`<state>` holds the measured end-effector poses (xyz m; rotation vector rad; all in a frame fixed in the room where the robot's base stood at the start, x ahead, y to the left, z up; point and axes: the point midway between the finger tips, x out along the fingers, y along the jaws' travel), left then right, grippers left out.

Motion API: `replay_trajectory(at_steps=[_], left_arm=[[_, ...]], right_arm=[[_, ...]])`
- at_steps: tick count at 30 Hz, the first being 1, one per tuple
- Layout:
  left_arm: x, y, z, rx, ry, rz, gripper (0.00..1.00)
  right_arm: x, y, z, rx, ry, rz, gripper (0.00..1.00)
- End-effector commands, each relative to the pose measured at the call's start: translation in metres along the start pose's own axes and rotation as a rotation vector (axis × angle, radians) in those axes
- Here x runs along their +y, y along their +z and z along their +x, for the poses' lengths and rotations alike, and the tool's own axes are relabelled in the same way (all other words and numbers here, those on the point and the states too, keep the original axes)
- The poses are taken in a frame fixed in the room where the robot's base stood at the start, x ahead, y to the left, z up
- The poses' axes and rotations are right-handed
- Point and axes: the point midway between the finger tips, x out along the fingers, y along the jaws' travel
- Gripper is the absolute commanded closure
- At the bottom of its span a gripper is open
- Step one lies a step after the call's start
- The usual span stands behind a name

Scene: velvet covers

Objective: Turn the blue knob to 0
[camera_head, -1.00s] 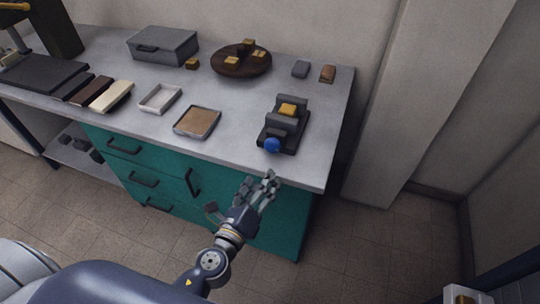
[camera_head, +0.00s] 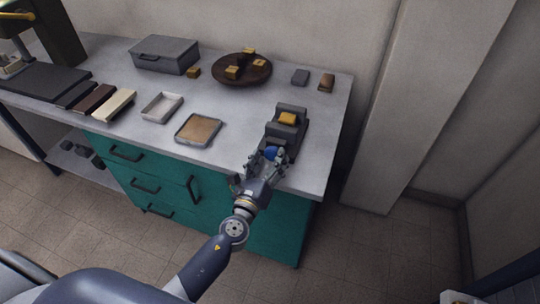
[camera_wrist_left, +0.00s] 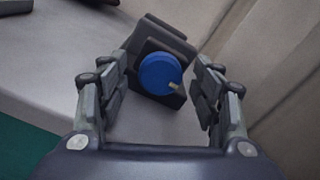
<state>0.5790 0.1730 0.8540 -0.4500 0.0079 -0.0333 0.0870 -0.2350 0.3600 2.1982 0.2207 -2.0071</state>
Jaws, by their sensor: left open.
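The blue knob (camera_wrist_left: 158,73) sits on the front of a dark grey vise-like device (camera_head: 288,131) near the right end of the workbench. In the left wrist view the knob faces me, with a pale mark at its lower right edge. My left gripper (camera_head: 266,160) is open in front of the knob. Its two fingers (camera_wrist_left: 155,95) stand to the left and right of the knob with visible gaps, and no contact shows. In the head view the fingers partly cover the knob. A 0 marking cannot be made out. My right gripper is not in view.
A yellow block (camera_head: 288,118) rests in the device. A tray with a tan inset (camera_head: 199,129), a white tray (camera_head: 162,107), a round wooden board (camera_head: 242,69) with blocks, and a grey box (camera_head: 164,54) stand to the left. A wall column (camera_head: 385,110) rises at the right.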

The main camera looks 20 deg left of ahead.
Motion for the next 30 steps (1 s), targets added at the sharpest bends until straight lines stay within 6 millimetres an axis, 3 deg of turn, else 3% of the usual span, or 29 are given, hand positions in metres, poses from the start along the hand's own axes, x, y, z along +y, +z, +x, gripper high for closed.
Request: replay_trajectory(at_steps=[13,19,30], left_arm=[[-0.0003,0.0000,0.0100,0.000,0.000,-0.001,0.41],[-0.0003,0.0000,0.0098,0.000,0.000,-0.001,0.85],[0.0003,-0.0007,0.0096,0.000,0.000,-0.033,0.85]], right_arm=[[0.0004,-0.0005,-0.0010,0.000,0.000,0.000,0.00],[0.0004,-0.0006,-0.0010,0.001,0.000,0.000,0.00],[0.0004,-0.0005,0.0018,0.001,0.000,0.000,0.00]])
